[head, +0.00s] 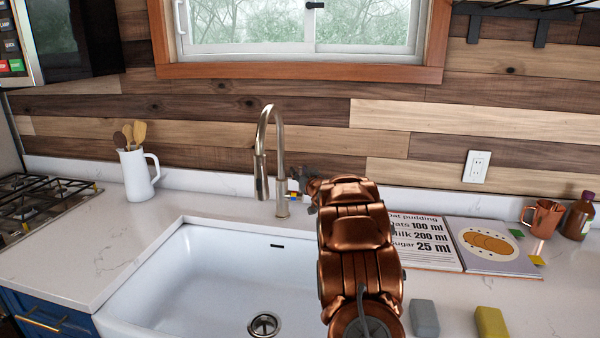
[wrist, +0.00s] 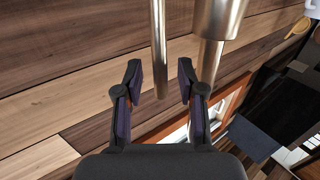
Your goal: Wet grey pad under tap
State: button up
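The grey pad (head: 424,318) lies on the counter right of the sink, near the bottom edge of the head view. The metal tap (head: 264,150) stands behind the sink, its neck curving over and its spout pointing down. My gripper (wrist: 160,76) is open and empty. In the wrist view a thin metal rod shows between its fingers, and a thicker metal tap part (wrist: 218,20) is just to the right. Whether the fingers touch the rod I cannot tell. In the head view my gripper is beside the tap's base, mostly hidden by my copper arm.
The white sink (head: 200,275) looks empty, with a drain (head: 264,324). A yellow pad (head: 490,322) lies right of the grey one. A recipe book (head: 490,248), copper mug (head: 541,218) and brown bottle (head: 579,217) are at right; a utensil jug (head: 137,176) stands left.

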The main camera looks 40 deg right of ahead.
grip_shut()
dwell(0.7)
